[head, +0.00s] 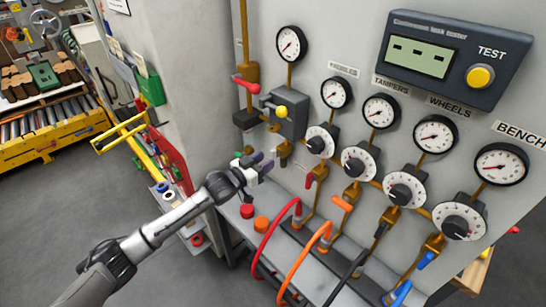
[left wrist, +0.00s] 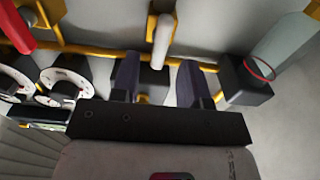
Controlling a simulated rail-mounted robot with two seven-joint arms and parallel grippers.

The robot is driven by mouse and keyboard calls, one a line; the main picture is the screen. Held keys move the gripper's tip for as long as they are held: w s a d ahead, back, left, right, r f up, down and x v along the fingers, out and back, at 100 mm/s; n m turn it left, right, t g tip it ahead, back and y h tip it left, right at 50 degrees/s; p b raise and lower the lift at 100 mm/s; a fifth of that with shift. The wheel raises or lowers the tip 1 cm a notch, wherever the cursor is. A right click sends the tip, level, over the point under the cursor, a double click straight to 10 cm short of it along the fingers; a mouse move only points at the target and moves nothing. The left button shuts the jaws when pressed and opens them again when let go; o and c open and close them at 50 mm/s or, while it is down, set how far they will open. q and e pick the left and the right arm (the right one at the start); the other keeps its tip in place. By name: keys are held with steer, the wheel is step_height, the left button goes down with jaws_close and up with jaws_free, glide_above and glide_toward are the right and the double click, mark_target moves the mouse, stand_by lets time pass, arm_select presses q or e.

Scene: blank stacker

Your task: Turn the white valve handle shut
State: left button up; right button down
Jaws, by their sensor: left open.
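The white valve handle (left wrist: 163,38) shows in the left wrist view as a pale lever standing across a yellow-brown pipe. My left gripper (left wrist: 158,78) is open, with its two dark fingers apart. The handle lies beyond the fingertips, roughly in line with the gap between them, and nothing shows gripped. In the head view my left gripper (head: 263,160) is close to the panel, just below the grey regulator box (head: 285,117) with the yellow knob. There I cannot make out the white handle behind the gripper. My right gripper is not in view.
Dials and gauges (head: 380,110) fill the panel to the right, with a red handle (head: 310,181) and an orange handle (head: 342,203) below. Red and orange hoses (head: 275,240) loop out below the gripper. A test box (head: 455,55) sits at upper right.

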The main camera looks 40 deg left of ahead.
mark_target(273, 155)
arm_select(q)
steer(key=w, duration=0.3)
steer(key=shift+w+d, duration=0.25)
steer(key=shift+w, duration=0.4)
steer(key=shift+d, duration=0.1)
steer(key=shift+c, duration=0.5)
jaws_close()
